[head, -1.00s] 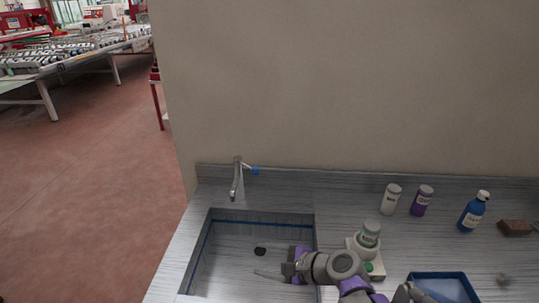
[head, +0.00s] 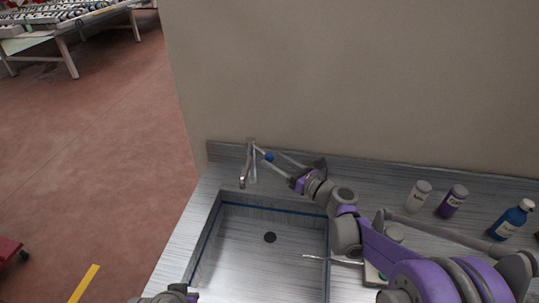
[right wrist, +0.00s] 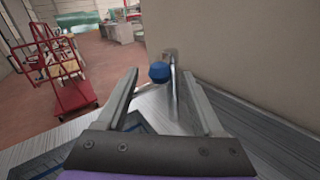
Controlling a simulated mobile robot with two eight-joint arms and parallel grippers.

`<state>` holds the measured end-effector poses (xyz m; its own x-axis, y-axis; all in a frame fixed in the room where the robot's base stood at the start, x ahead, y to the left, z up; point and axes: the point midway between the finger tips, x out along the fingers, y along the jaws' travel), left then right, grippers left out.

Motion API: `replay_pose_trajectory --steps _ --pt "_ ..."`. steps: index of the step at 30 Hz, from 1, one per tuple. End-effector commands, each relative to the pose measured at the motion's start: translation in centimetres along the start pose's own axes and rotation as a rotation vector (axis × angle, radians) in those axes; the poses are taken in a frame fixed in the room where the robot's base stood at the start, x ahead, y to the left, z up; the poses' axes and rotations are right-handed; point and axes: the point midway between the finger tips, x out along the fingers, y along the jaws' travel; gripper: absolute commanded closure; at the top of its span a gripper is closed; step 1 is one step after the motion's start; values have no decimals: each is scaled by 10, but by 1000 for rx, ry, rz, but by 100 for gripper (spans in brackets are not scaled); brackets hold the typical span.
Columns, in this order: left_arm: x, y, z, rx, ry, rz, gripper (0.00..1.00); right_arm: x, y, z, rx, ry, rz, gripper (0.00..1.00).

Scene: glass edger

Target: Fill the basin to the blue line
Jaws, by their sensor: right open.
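The grey basin (head: 237,265) is sunk in the counter, with a blue line (head: 265,207) high on its walls. Its floor shows plainly and I see no water in it. A dark round spot (head: 270,237) marks the drain; I cannot tell whether it is plugged. The metal faucet (head: 250,168) stands behind the basin, with no stream visible. Its blue knob (right wrist: 159,72) lies between the open fingers of my right gripper (right wrist: 161,74), with gaps at both sides. In the head view my right gripper (head: 268,153) reaches the knob from the right. My left gripper (head: 168,295) shows only partly at the bottom edge.
A white jar (head: 418,197), a purple jar (head: 452,201) and a blue bottle (head: 512,220) stand on the counter at right. A wall (head: 350,80) rises behind. A thin light strand (head: 335,260) lies at the basin's right rim.

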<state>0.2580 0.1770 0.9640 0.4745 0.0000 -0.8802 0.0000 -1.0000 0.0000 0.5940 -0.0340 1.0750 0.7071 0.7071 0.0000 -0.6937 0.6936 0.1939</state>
Motion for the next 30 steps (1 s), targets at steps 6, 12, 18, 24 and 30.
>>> replay_pose_trajectory --steps 6,12,18,24,30 --pt "-6 0 -7 0 7 0 100 28 1 1 -1 0 1 31" --pt "-6 0 -8 0 7 0 100 34 0 0 -1 1 0 31" --pt "-6 0 -7 0 7 0 100 34 0 0 -1 1 0 35" --pt "-6 0 -7 0 7 0 100 33 0 0 -1 1 0 71" --pt "-6 0 -7 0 7 0 100 33 0 0 -1 1 0 100"
